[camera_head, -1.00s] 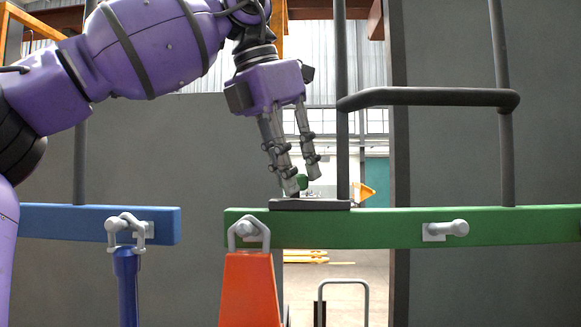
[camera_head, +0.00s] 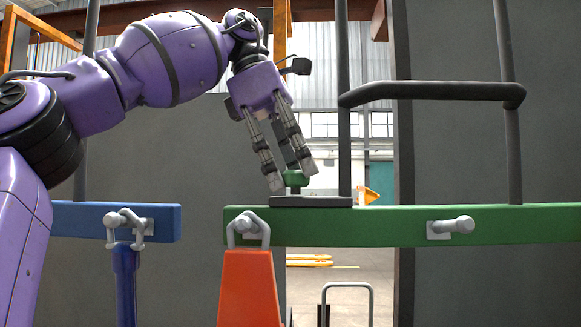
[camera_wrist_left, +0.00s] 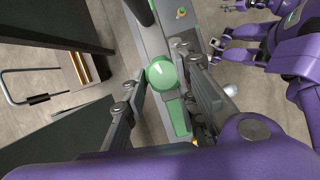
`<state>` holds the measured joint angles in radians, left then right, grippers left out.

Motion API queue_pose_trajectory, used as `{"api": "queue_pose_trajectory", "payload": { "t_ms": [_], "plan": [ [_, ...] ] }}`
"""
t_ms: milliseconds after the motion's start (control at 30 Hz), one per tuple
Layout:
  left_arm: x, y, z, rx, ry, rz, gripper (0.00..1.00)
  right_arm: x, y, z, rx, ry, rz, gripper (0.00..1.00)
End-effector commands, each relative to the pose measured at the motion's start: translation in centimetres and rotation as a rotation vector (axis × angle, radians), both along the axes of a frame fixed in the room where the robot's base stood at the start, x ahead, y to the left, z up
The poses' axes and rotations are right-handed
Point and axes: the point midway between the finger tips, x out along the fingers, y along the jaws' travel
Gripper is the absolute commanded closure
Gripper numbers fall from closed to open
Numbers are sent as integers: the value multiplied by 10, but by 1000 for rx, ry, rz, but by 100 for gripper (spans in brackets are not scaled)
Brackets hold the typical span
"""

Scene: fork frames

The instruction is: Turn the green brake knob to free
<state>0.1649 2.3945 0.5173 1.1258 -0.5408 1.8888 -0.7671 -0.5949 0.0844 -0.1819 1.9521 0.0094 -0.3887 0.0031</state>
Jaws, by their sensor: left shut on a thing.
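The green brake knob (camera_head: 294,179) stands on a dark plate (camera_head: 325,202) on top of the green beam (camera_head: 390,227). My left gripper (camera_head: 291,176) reaches down from the upper left, one finger on each side of the knob, and is shut on it. In the left wrist view the round knob (camera_wrist_left: 162,74) shows a pale mark on its top and sits between the finger tips. Which setting the mark points to cannot be told. My right gripper (camera_wrist_left: 232,48) shows small at the upper right of the left wrist view; its jaws are unclear.
A dark upright post (camera_head: 343,110) and a horizontal rail (camera_head: 430,95) stand close right of the knob. A blue beam (camera_head: 80,221) ends left of the green one, with a gap between. An orange stand (camera_head: 249,290) is below the green beam's left end.

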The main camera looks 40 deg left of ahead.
Motion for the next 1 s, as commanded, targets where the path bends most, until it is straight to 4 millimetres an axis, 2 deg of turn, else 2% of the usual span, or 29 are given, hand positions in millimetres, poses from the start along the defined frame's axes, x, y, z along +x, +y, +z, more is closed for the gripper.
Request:
{"api": "queue_pose_trajectory", "payload": {
  "t_ms": [433, 1000],
  "plan": [
    [5, 1, 2, 2, -10, -235, 100, -1, -2, -1, -4, -1, -1, 61],
    [4, 0, 3, 1, -13, -280, 100, -1, -4, -1, -8, 0, 2, 61]
  ]
}}
